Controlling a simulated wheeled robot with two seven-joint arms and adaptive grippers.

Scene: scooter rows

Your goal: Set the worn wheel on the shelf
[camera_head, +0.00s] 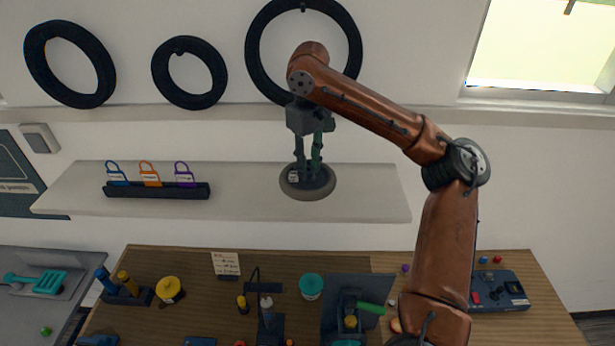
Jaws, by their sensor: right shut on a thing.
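My left gripper is not in view.
A dark rack (156,190) with blue, orange and purple padlock-shaped tags stands on the shelf's left half. Black tyres (190,72) lean on the ledge above. A cluttered wooden workbench (365,263) lies below. The shelf's right end is clear.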

